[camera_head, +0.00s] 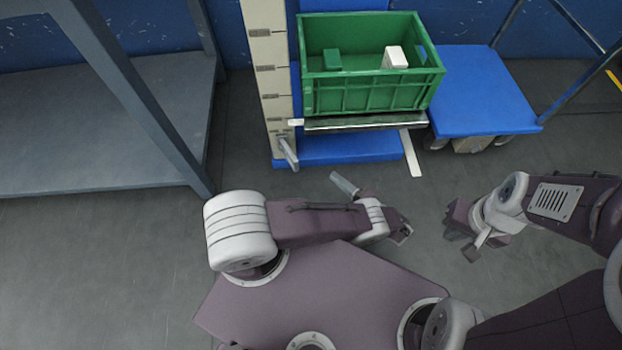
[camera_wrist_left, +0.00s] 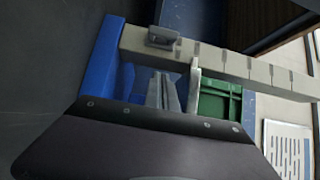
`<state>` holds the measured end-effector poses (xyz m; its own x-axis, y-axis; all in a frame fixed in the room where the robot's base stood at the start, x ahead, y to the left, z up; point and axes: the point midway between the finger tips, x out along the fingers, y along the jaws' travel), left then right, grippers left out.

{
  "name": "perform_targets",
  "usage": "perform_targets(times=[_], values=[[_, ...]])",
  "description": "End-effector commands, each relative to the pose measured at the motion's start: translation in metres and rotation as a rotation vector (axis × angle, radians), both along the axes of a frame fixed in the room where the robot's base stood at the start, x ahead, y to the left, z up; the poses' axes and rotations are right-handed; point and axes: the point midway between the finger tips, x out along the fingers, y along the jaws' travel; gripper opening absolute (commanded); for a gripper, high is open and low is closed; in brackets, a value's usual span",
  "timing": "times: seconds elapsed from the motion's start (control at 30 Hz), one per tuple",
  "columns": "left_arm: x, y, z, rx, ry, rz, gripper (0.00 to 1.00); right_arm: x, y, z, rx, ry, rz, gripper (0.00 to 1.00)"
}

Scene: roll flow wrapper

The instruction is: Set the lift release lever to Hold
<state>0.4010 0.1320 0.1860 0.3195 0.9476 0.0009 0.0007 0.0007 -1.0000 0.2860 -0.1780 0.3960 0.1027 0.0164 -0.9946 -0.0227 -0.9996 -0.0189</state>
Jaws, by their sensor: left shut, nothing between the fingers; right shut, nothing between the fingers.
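The lift release lever (camera_head: 288,152) is a light grey handle low on the pale lift column (camera_head: 266,65). In the head view it slopes down and slightly right. In the left wrist view a grey block on the column, apparently the lever (camera_wrist_left: 162,38), shows near the blue base. I cannot read any Hold mark. My left gripper (camera_head: 337,177) is shut and empty, to the right of the lever and nearer to me, apparently apart from it. Its fingers (camera_wrist_left: 163,78) point toward the lift in the wrist view. My right gripper (camera_head: 472,252) is shut and empty, farther right.
A green crate (camera_head: 350,98) with a green block and a white block inside rests on the lift carriage. A blue cart (camera_head: 480,90) stands at the right. A grey shelf frame (camera_head: 100,140) stands at the left. Open floor (camera_head: 310,185) lies before the lift.

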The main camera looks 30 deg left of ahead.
Motion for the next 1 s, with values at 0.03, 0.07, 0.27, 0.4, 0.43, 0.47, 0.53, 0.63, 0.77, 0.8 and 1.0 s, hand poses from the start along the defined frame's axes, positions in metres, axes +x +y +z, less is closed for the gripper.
perform_targets(times=[0.03,0.07,0.27,0.4,0.43,0.47,0.53,0.63,0.77,0.8,1.0], values=[[-0.001,-0.003,-0.01,0.001,0.001,-0.009,0.0,0.0,0.0,-0.01,0.0,-0.001,0.0,0.0],[-0.001,-0.004,-0.01,0.0,0.0,-0.012,0.0,0.0,0.0,-0.01,0.0,-0.001,0.0,0.0],[-0.001,-0.006,-0.008,-0.001,0.0,-0.016,0.0,0.0,0.0,-0.008,0.0,-0.001,0.0,0.0],[-0.001,-0.005,-0.008,-0.001,0.0,-0.015,0.0,0.0,0.0,-0.008,0.0,-0.001,0.0,0.0],[0.0,-0.004,-0.008,-0.001,0.001,-0.014,0.0,0.0,0.0,-0.008,0.0,-0.001,0.0,0.0],[0.0,-0.003,-0.008,-0.001,0.001,-0.014,0.0,0.0,0.0,-0.007,0.0,-0.001,0.0,0.0],[0.002,0.003,-0.006,0.001,0.002,-0.014,0.0,0.0,0.0,-0.004,0.0,-0.001,0.0,0.0],[0.007,0.019,-0.005,0.001,0.004,-0.011,0.0,0.0,0.0,0.002,0.0,-0.001,0.0,0.0],[0.017,0.047,-0.006,0.0,0.004,-0.009,0.0,0.0,0.0,0.006,0.0,-0.001,0.0,0.0],[0.02,0.055,-0.007,0.0,0.002,-0.01,0.0,0.0,0.0,0.005,0.0,-0.001,0.0,0.0],[0.031,0.094,-0.007,-0.001,0.003,-0.011,0.0,0.0,0.0,0.006,0.0,0.0,0.0,0.0]])
